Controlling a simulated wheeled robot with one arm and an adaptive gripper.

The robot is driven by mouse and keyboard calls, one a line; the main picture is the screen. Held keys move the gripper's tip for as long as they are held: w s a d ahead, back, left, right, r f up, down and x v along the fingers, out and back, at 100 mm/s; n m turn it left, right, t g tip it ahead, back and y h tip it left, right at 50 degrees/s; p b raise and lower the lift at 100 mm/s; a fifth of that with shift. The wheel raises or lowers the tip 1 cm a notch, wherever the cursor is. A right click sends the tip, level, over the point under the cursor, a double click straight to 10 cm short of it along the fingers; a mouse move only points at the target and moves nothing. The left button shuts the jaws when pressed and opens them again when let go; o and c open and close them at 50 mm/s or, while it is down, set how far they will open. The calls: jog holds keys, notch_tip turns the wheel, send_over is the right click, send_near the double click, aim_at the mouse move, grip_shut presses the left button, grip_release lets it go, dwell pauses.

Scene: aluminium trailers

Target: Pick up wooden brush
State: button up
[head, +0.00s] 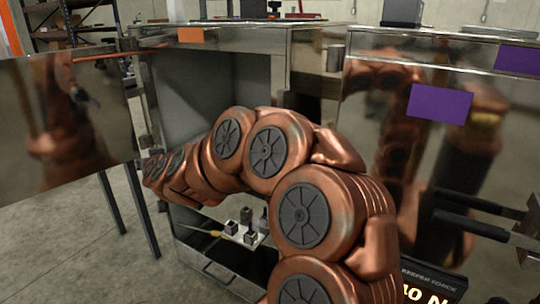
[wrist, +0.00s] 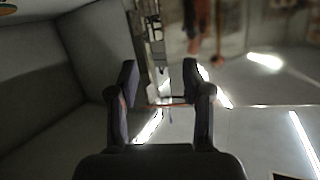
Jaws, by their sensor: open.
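I cannot make out a wooden brush for certain in either view. My gripper (wrist: 159,68) is open in the wrist view, its two dark fingers apart. A thin reddish-brown strip (wrist: 163,104) shows beyond the gap between them, too blurred to name. In the head view my copper arm reaches left across the front of an open metal cabinet (head: 262,40), and my gripper is hidden behind the arm's far end. A yellow-handled tool (head: 204,232) lies low, beside a white plate with dark blocks (head: 248,237).
The shiny cabinet door (head: 62,120) stands open at the left. A closed reflective panel with a purple label (head: 440,103) is at the right, near my arm. Shelving (head: 75,20) stands at the back left. The concrete floor (head: 60,240) at lower left is clear.

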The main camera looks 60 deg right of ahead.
jog(key=s+d+m+g+h+b, duration=0.1)
jog(key=s+d+m+g+h, duration=0.6)
jog(key=d, duration=0.7)
jog(key=s+d+m+g+h+b, duration=0.15)
jog(key=s+d+h, duration=0.35)
jog(key=s+d, duration=0.6)
jog(key=b+x, duration=0.2)
jog(key=x, duration=0.8)
jog(key=shift+w+f+m+g, duration=0.25)
jog(key=shift+w+m+g, duration=0.1)
jog(key=shift+m+g, duration=0.1)
grip_shut()
